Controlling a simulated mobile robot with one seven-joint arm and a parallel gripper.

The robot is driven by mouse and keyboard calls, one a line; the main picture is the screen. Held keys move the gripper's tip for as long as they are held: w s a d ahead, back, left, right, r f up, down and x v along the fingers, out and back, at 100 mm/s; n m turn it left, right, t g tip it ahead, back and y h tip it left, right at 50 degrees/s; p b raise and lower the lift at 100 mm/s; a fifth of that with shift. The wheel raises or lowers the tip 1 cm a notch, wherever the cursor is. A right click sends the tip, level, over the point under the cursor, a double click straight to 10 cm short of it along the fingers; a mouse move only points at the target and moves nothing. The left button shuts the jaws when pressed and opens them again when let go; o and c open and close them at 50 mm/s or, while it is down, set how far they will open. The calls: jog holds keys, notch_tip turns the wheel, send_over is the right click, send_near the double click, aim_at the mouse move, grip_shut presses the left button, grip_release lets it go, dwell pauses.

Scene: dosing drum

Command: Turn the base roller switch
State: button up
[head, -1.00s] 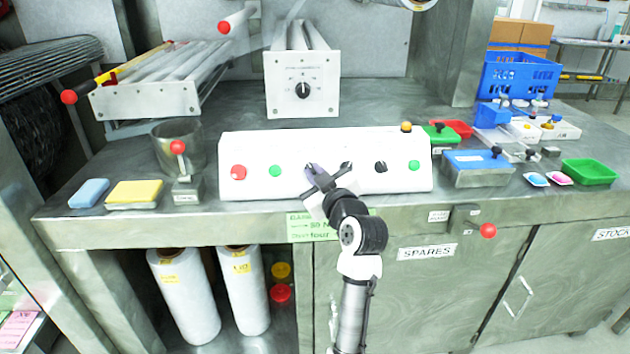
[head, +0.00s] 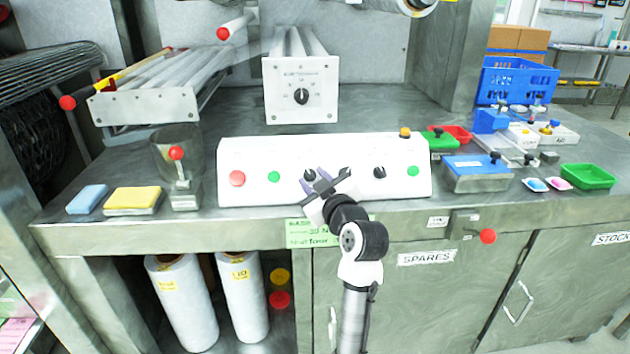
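A long white control panel (head: 260,193) stands on the bench. Its front has a red button (head: 237,178), a green button (head: 274,177), dark rotary switches and another green button (head: 413,171). One black switch (head: 379,172) is clear to the right of my gripper. Another dark switch (head: 309,175) is partly behind the left finger. My gripper (head: 326,180) is open in front of the panel's middle, fingers spread. Whether it touches a switch cannot be told. Labels are too small to read, so I cannot tell which switch is the base roller's.
Behind the panel stands a white box with a black dial (head: 301,96). A metal cup (head: 178,150) and a red-knobbed lever (head: 184,185) are left of it. A blue-topped box (head: 478,165) stands close on the right. A red-knobbed handle (head: 487,236) sticks out below the bench edge.

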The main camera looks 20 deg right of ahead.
jog(key=s+b, duration=0.2)
jog(key=s, duration=1.1)
jog(key=shift+s+d, duration=0.3)
jog(key=shift+d, duration=0.05)
